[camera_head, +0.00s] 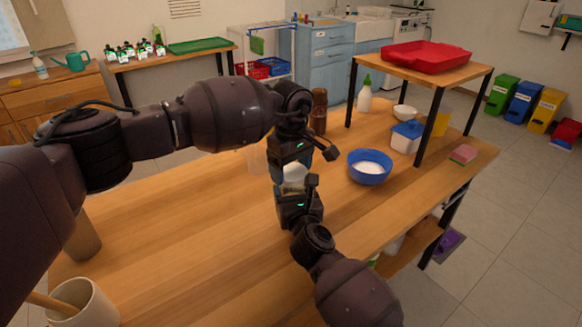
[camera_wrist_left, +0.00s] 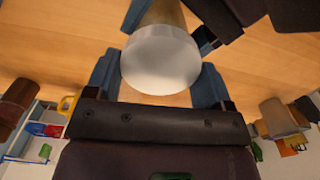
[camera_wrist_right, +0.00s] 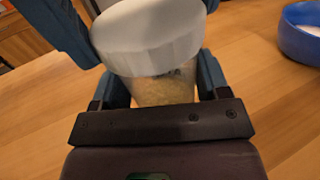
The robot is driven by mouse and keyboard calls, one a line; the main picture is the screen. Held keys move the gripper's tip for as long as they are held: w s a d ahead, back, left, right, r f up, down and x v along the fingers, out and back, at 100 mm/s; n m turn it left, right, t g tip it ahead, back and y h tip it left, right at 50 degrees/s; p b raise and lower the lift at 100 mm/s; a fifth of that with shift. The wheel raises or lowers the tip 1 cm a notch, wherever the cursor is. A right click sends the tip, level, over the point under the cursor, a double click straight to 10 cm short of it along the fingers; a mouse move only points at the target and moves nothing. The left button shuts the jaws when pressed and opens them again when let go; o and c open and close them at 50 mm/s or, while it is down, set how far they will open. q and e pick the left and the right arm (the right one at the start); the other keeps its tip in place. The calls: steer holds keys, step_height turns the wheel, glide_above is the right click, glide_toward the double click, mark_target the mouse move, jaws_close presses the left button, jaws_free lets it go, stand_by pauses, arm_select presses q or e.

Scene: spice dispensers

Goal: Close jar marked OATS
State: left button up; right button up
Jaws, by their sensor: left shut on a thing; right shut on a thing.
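A jar with a white lid (camera_head: 293,174) is between my two grippers above the wooden table (camera_head: 180,240). In the right wrist view, the lid (camera_wrist_right: 147,30) is at the mouth of a clear jar (camera_wrist_right: 163,88) with pale contents; dark marks on its side are not readable. The lid looks slightly tilted; whether it is seated cannot be told. My left gripper (camera_head: 291,163) is shut on the lid, which fills its jaws in the left wrist view (camera_wrist_left: 160,60). My right gripper (camera_head: 297,188) is shut on the jar body from the near side.
A blue bowl (camera_head: 370,179) of white stuff stands right of the grippers. A blue-lidded container (camera_head: 404,145) and a small raised table with a red tray (camera_head: 425,57) are farther right. The table's left half is mostly clear.

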arm_select(q)
steer(key=m, duration=0.7)
steer(key=shift+d, duration=0.1)
steer(key=m, duration=0.8)
steer(key=shift+d, duration=0.1)
steer(key=o, duration=0.9)
steer(key=shift+r, duration=0.1)
steer(key=shift+r, duration=2.15)
steer(key=shift+c, duration=0.4)
